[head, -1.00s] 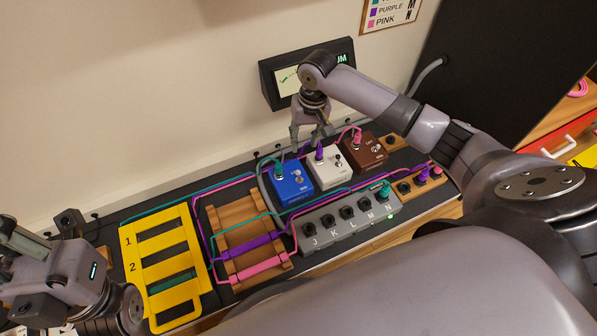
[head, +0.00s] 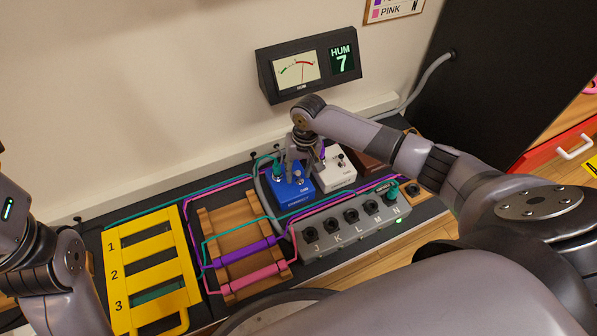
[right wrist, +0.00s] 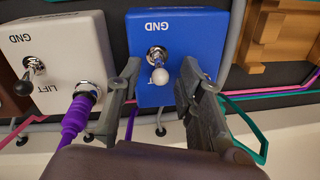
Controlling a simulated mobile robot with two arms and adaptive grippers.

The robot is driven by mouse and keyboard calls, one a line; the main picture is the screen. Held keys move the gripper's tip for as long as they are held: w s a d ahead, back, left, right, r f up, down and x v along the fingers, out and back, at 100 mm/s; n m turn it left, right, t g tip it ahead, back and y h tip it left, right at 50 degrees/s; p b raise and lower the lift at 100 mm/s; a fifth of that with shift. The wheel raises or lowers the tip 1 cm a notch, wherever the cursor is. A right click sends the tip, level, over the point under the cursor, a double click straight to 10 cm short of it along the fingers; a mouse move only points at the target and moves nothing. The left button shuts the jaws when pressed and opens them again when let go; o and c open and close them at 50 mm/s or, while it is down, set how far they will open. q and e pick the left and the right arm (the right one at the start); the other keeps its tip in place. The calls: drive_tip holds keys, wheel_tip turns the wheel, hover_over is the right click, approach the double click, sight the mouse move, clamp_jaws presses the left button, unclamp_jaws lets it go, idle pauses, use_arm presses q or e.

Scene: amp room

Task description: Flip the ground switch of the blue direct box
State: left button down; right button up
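The blue direct box (head: 290,188) sits on the black bench, with a teal plug in its top. In the right wrist view the blue box (right wrist: 195,22) shows upside down, with GND at top and LIFT mostly hidden below. Its white-tipped toggle switch (right wrist: 160,75) leans toward the LIFT side. My right gripper (right wrist: 161,88) is open, one finger on each side of the toggle, apart from it. In the head view my right gripper (head: 304,160) is over the blue box and hides part of it. My left arm shows at the left edge; its fingers are out of view.
A white box (head: 337,170) with a purple plug stands close beside the blue box; a brown box (head: 369,166) is beyond it. A grey socket strip (head: 352,225) lies in front. The hum meter (head: 305,70) reads 7. A yellow rack (head: 150,262) stands left.

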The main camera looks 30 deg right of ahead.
drive_tip(key=shift+c, duration=0.4)
clamp_jaws()
